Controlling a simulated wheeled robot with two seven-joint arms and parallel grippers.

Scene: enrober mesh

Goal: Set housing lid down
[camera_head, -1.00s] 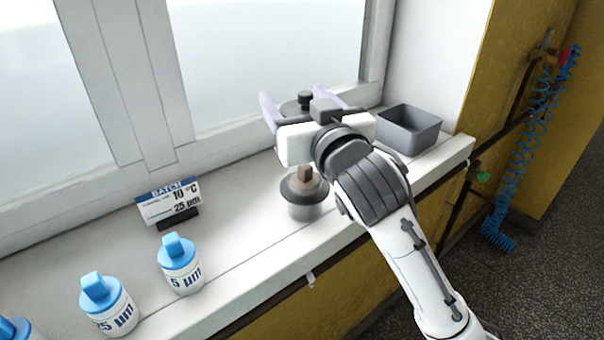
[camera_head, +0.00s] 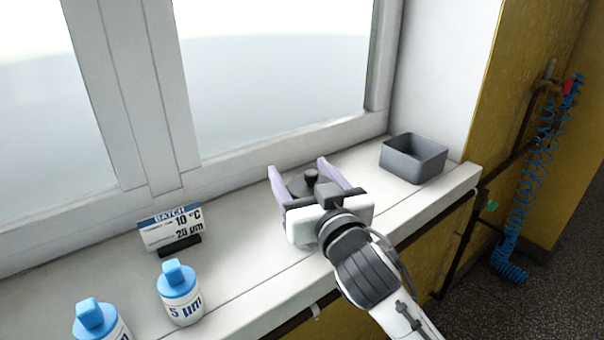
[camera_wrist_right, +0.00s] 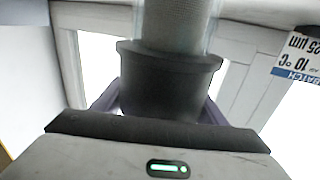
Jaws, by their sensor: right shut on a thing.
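The housing lid (camera_head: 300,187) is dark grey with a black knob, between the lilac fingers of my right gripper (camera_head: 305,178) above the white sill in the head view. In the right wrist view, a dark grey flared body (camera_wrist_right: 170,82), apparently the lid, sits between the fingers of the right gripper (camera_wrist_right: 160,105), which is shut on it. A grey mesh cylinder (camera_wrist_right: 175,25) with clear edges extends from its wide rim. I cannot tell whether they are joined or whether anything touches the sill. My left gripper is not in view.
A grey open box (camera_head: 413,160) stands on the sill (camera_head: 235,260) to the right. A batch sign (camera_head: 172,228) and blue-capped bottles (camera_head: 180,295) stand at the left. The window frame (camera_head: 150,130) rises behind. Bare sill lies between sign and gripper.

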